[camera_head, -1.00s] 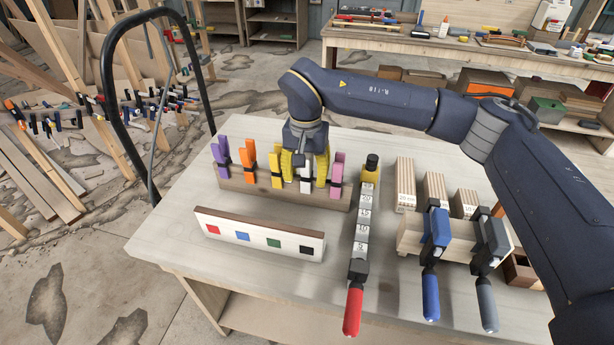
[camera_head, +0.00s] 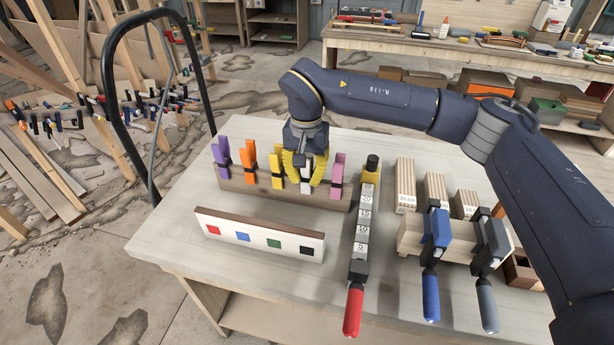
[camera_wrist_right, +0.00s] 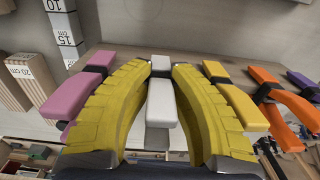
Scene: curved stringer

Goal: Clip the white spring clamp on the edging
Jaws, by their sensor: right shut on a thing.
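The white spring clamp (camera_head: 307,172) stands in the row of clamps on the wooden rail (camera_head: 262,187), between a yellow and a pink clamp. It also shows in the right wrist view (camera_wrist_right: 160,102). My right gripper (camera_head: 304,176) has yellow fingers and comes down from above. Its fingers are shut on the white clamp, one on each side, as the right wrist view shows. The edging, which I take to be the pale strip with a brown top (camera_head: 258,234), stands in front of the rail with red, blue, green and black squares. My left gripper is not in view.
Purple (camera_head: 222,155), orange (camera_head: 249,164), yellow (camera_head: 277,167) and pink (camera_head: 338,174) clamps share the rail. A red-handled bar clamp with marked blocks (camera_head: 362,228) lies to the right. Blue (camera_head: 431,262) and grey clamps grip a wooden piece farther right. The table's left front is clear.

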